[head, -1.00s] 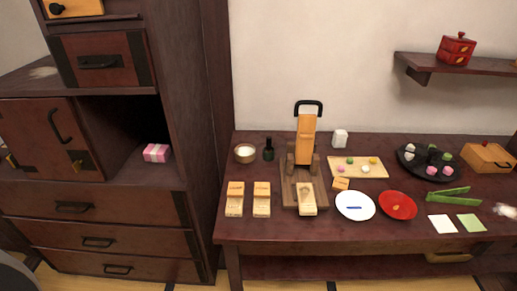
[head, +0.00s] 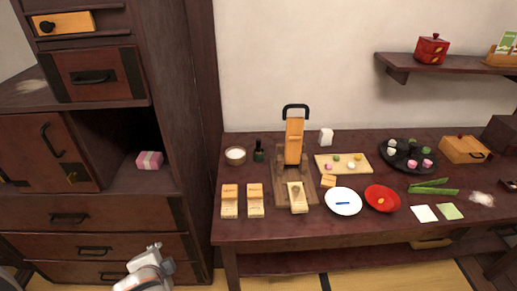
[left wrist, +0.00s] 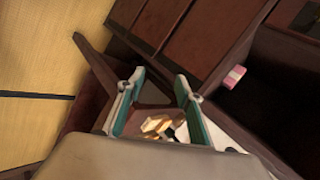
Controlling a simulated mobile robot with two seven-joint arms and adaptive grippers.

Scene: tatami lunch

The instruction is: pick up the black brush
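No object in the head view is plainly a black brush. A small dark upright object (head: 259,151) stands at the back left of the table, beside a bowl; whether it is a brush or a bottle I cannot tell. A small dark item (head: 510,185) is cut by the right edge, also unclear. My left gripper (head: 150,262) is low at the bottom left, in front of the drawers and well away from the table top. In the left wrist view its teal-padded fingers (left wrist: 160,77) are apart with nothing held between them. My right gripper is out of view.
The dark table (head: 290,228) carries a wooden stand (head: 294,145), a white plate (head: 343,209), a red plate (head: 382,206) and a black tray (head: 407,170). The cabinet (head: 180,100) rises at left, with a pink box (head: 149,160) in its niche. A shelf (head: 440,70) hangs at right.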

